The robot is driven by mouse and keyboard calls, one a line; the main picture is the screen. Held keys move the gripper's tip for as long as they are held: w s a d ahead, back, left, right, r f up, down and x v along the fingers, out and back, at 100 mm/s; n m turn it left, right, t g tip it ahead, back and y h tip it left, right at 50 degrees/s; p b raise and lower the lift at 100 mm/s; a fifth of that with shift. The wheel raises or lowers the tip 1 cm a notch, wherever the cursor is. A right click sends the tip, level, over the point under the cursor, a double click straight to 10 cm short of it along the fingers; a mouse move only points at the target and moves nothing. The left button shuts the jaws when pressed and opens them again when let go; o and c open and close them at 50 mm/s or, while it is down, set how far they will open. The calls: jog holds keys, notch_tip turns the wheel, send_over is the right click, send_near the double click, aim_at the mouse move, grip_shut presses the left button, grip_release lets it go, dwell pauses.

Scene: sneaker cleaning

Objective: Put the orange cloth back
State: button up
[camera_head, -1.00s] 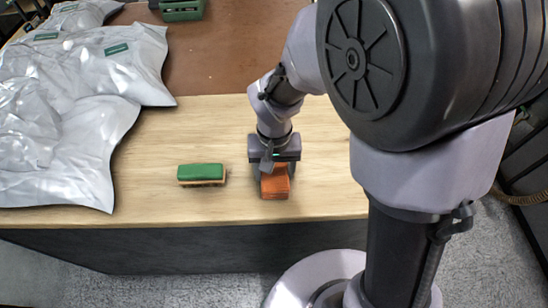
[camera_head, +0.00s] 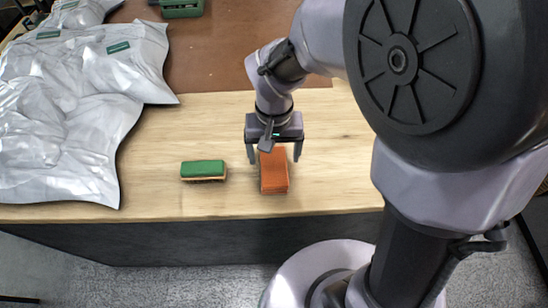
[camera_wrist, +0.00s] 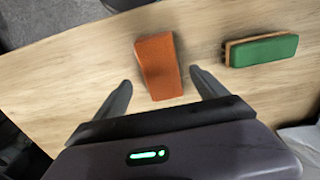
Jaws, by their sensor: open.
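The orange cloth (camera_head: 273,172) lies as a folded block on the light wooden tabletop, near its front edge. It also shows in the wrist view (camera_wrist: 158,66). My gripper (camera_head: 274,158) is open, above and just behind the cloth in the head view. In the wrist view my gripper (camera_wrist: 160,88) has its two fingers spread wide, with the cloth between and beyond their tips. Nothing is held. The far end of the cloth is partly covered by the gripper in the head view.
A green-topped brush (camera_head: 203,170) lies left of the cloth, and also shows in the wrist view (camera_wrist: 261,50). Silvery bags (camera_head: 70,110) cover the table's left side. A green object (camera_head: 182,8) stands on the brown mat (camera_head: 235,50) behind. Bare wood surrounds the cloth.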

aim_at(274, 168)
jog(key=s+d+r+m+t+y+p, duration=0.1)
jog(key=s+d+r+t, duration=0.2)
jog(key=r, duration=0.5)
jog(key=s+d+r+m+t+y+p, duration=0.1)
jog(key=s+d+r+m, duration=0.2)
jog(key=r, duration=0.5)
jog(key=shift+t, duration=0.9)
jog(key=s+b, duration=0.1)
jog(key=s+f+b, duration=0.1)
jog(key=s, duration=0.1)
jog(key=s+b, duration=0.2)
jog(key=shift+d+f, duration=0.2)
jog(key=shift+d, duration=0.15)
